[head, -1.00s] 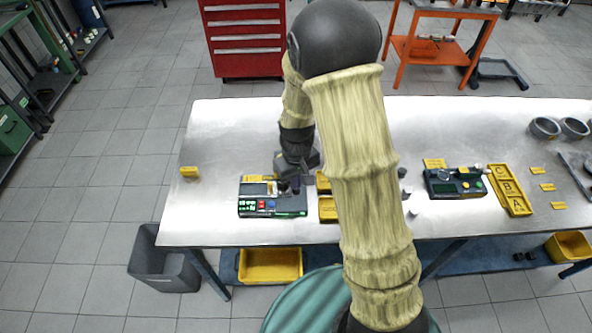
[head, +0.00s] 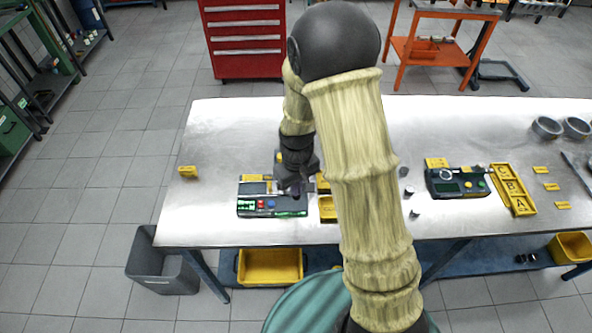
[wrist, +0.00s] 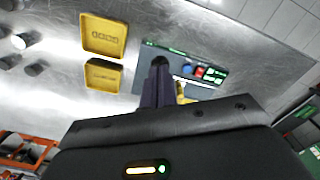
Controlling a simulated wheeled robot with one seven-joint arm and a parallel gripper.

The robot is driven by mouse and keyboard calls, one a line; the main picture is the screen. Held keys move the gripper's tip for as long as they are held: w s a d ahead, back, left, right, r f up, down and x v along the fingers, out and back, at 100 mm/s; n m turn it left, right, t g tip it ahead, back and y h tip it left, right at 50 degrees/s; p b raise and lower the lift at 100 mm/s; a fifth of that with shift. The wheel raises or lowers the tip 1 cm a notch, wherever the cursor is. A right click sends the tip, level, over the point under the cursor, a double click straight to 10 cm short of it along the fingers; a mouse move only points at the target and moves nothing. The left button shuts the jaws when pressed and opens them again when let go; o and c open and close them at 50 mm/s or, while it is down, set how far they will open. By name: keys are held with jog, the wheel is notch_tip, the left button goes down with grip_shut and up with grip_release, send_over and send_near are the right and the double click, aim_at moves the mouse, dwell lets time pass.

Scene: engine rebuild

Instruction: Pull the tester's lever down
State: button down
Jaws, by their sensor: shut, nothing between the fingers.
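The tester (head: 258,207) is a dark flat device on the metal table, with a green-lit display and red and blue buttons. It also shows in the wrist view (wrist: 207,88), partly covered by my gripper. My gripper (head: 294,190) points down over the tester's right end. In the wrist view my gripper's fingers (wrist: 160,64) are together and empty, with dark tips beside the tester's edge. I cannot make out the lever; it is probably behind the fingers. Whether the fingers touch the tester is unclear.
Yellow trays (wrist: 103,35) lie close beside the tester. A second device (head: 457,183) with a ring on it and a yellow lettered tray (head: 527,207) stand to the right. Small metal cylinders (head: 410,190) stand between.

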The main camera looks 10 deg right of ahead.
jog(key=shift+f, duration=0.3)
jog(key=shift+f+b, duration=0.65)
jog(key=shift+f, duration=0.15)
jog(key=shift+f, duration=0.4)
jog(key=shift+f+b, duration=0.5)
jog(key=shift+b, duration=0.05)
jog(key=shift+w+f+b, duration=0.15)
jog(key=shift+f+b, duration=0.25)
jog(key=shift+f, duration=0.15)
notch_tip(320, 180, up, 14)
jog(key=p, duration=1)
jog(key=shift+f+p, duration=0.2)
jog(key=shift+p, duration=0.1)
